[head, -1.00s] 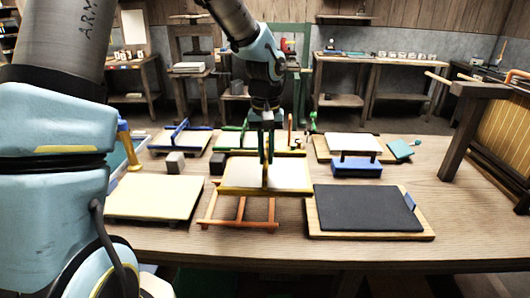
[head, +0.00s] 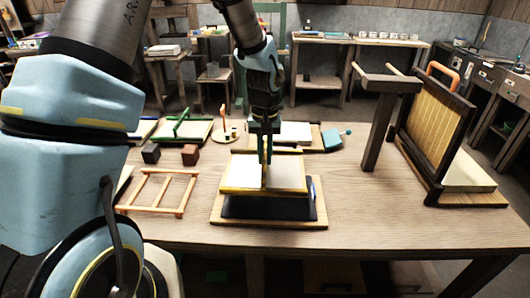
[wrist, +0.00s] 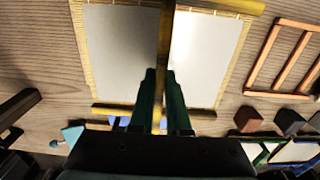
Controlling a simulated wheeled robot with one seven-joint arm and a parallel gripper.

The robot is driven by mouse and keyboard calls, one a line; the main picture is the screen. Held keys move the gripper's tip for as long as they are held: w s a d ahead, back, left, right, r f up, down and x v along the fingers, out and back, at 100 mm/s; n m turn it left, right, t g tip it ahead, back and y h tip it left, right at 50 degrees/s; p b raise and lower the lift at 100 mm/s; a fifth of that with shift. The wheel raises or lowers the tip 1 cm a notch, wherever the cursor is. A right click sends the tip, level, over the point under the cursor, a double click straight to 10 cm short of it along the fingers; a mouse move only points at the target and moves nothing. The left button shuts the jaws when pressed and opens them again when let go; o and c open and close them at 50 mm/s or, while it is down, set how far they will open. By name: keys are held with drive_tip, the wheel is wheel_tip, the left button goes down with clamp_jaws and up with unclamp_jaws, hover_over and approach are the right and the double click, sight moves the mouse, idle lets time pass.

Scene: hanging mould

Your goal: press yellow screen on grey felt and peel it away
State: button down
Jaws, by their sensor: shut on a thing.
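The yellow screen (head: 237,190), a pale sheet in a yellow frame with a bar across its middle, is over the grey felt. My gripper (head: 265,160) is shut on this bar. The wrist view shows the screen (wrist: 120,50) and my gripper (wrist: 160,75) on its bar. The dark grey felt (head: 268,209) lies on a wooden board (head: 268,224). Only its front strip and right edge show; the screen hides the rest. The screen looks roughly level and above the felt; I cannot tell whether they touch.
An empty orange rack (head: 158,192) lies to the left. A dark cube (head: 151,153) and a brown cube (head: 190,155) are behind it. A wooden stand (head: 378,120) and an upright yellow slatted panel (head: 432,125) are at the right. The table front is clear.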

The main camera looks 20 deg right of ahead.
drive_tip(key=shift+f+b, duration=2.6)
drive_tip(key=shift+f, duration=1.05)
drive_tip(key=c, duration=1.4)
unclamp_jaws()
drive_tip(key=shift+c, duration=0.2)
clamp_jaws()
drive_tip(key=shift+f+b, duration=0.55)
drive_tip(key=shift+f, duration=0.3)
drive_tip(key=shift+r, duration=0.15)
drive_tip(key=shift+r+p, duration=0.9)
drive_tip(key=shift+r, duration=0.15)
drive_tip(key=shift+r, duration=0.25)
